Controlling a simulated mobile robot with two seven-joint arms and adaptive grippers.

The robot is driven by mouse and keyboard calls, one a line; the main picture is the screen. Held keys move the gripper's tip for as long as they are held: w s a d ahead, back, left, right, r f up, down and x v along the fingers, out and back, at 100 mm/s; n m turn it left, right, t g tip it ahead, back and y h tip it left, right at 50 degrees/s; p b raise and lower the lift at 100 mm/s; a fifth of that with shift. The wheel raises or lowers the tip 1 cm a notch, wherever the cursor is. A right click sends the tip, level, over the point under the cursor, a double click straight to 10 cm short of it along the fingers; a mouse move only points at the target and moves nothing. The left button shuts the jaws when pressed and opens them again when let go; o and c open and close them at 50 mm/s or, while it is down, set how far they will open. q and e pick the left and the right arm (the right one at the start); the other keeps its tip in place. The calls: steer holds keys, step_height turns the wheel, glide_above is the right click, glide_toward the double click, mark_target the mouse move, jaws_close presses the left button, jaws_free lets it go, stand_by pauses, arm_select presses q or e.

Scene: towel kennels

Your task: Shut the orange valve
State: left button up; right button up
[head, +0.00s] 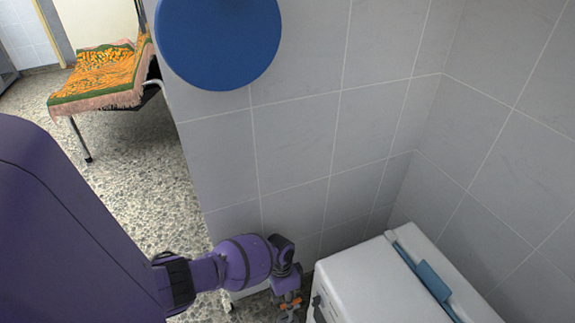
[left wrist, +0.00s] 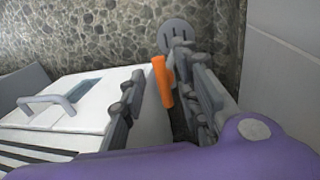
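The orange valve shows in the left wrist view as a bar-shaped orange handle (left wrist: 162,82). It lies between the two fingers of my left gripper (left wrist: 160,66), close to the right-hand finger and with a clear gap to the left-hand one. The fingers are apart; I cannot tell whether the right-hand one touches the handle. The valve's base is hidden. My right gripper is not in view.
A white cabinet (head: 365,275) with a blue handle stands close right of my left gripper; it also shows in the wrist view (left wrist: 60,115). A grey tiled wall (head: 310,130) stands behind. A blue disc (head: 218,40) is on the wall. A towel-covered bed (head: 105,75) stands far left.

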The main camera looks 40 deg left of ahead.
arm_select(q)
steer(key=shift+f, duration=0.15)
jaws_close()
stand_by(0.4)
steer(key=m+y+b, duration=0.1)
steer(key=m, duration=0.5)
steer(key=w+m+g+y+b, duration=0.1)
steer(key=m, duration=0.5)
steer(key=w+m+b, duration=0.1)
steer(key=m, duration=0.5)
steer(key=shift+a+y+b, duration=0.1)
steer(key=shift+y+b, duration=0.25)
steer(key=shift+y, duration=0.05)
